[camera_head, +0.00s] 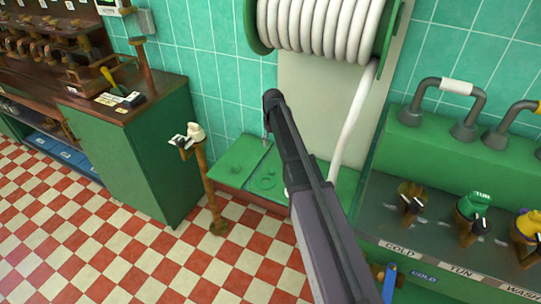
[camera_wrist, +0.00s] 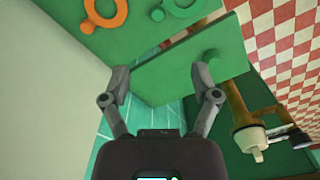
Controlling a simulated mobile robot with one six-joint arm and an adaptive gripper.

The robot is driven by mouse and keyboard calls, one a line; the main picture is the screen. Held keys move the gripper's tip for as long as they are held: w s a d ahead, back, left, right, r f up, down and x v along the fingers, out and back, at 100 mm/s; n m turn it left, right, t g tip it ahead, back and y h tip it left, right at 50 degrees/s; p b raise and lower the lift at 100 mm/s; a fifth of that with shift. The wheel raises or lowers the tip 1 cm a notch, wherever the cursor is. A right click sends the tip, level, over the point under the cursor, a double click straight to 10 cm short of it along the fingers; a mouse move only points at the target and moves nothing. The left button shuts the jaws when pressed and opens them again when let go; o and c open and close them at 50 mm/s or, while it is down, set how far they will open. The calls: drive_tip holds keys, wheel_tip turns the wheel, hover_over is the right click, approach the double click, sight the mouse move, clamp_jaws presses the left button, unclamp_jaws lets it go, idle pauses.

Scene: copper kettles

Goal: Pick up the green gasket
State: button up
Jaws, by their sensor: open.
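The green gasket is a flat ring on a green surface of the same colour. In the wrist view the green gasket (camera_wrist: 186,17) lies at the top edge, partly cut off, just right of an orange ring (camera_wrist: 122,14). In the head view the green gasket (camera_head: 257,182) lies on the low green bench (camera_head: 286,197), left of my arm. My gripper (camera_wrist: 160,74) is open and empty, with its fingers spread over a green panel with a round knob. The gasket is beyond the fingertips. In the head view my arm hides part of the bench, and the fingers cannot be made out.
A brown post with a white tap-like top (camera_head: 188,133) stands left of the bench; it also shows in the wrist view (camera_wrist: 254,140). A white hose reel (camera_head: 320,24) hangs above. A green counter with labelled valves (camera_head: 412,196) stands right. The checkered floor is clear.

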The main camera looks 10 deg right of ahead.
drive_tip(key=s+m, duration=0.4)
drive_tip(key=s, duration=2.4)
drive_tip(key=shift+d+m, duration=0.15)
drive_tip(key=shift+m, duration=0.15)
drive_tip(key=shift+w, duration=0.1)
